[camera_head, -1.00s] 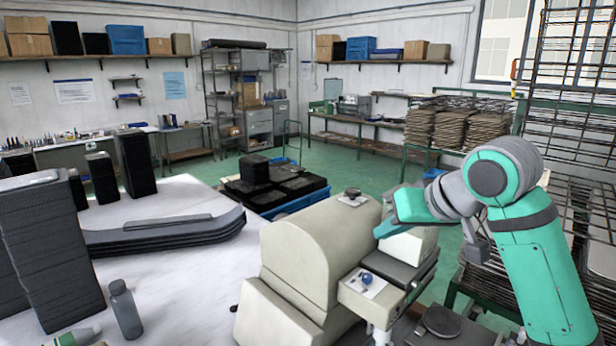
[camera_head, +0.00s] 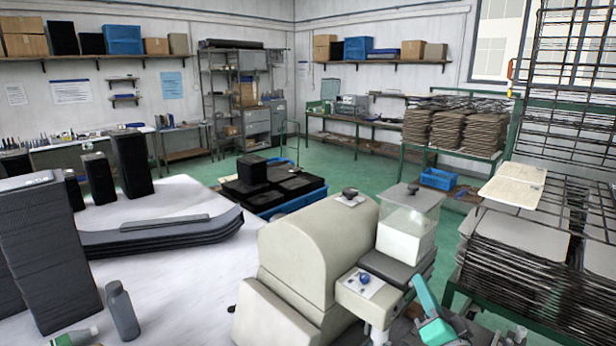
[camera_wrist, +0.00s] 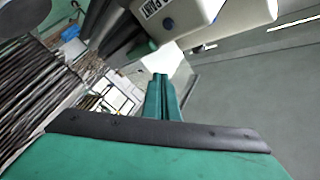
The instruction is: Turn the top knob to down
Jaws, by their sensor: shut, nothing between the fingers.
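A beige machine (camera_head: 305,245) stands right of the white table. A dark knob (camera_head: 350,191) sits on a pale plate on its top. A blue knob (camera_head: 365,277) sits on a white plate on a lower box at its front. I cannot tell which way either knob points. My gripper (camera_head: 418,280) is low, to the right of the lower box and apart from both knobs. In the wrist view my gripper (camera_wrist: 160,77) is shut and empty.
A clear-topped white container (camera_head: 405,230) stands at the machine's right. Racks with stacked sheets (camera_head: 520,250) are at the right. Black stacks (camera_head: 35,250) and a grey bottle (camera_head: 122,312) stand on the table at left. Green floor lies behind.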

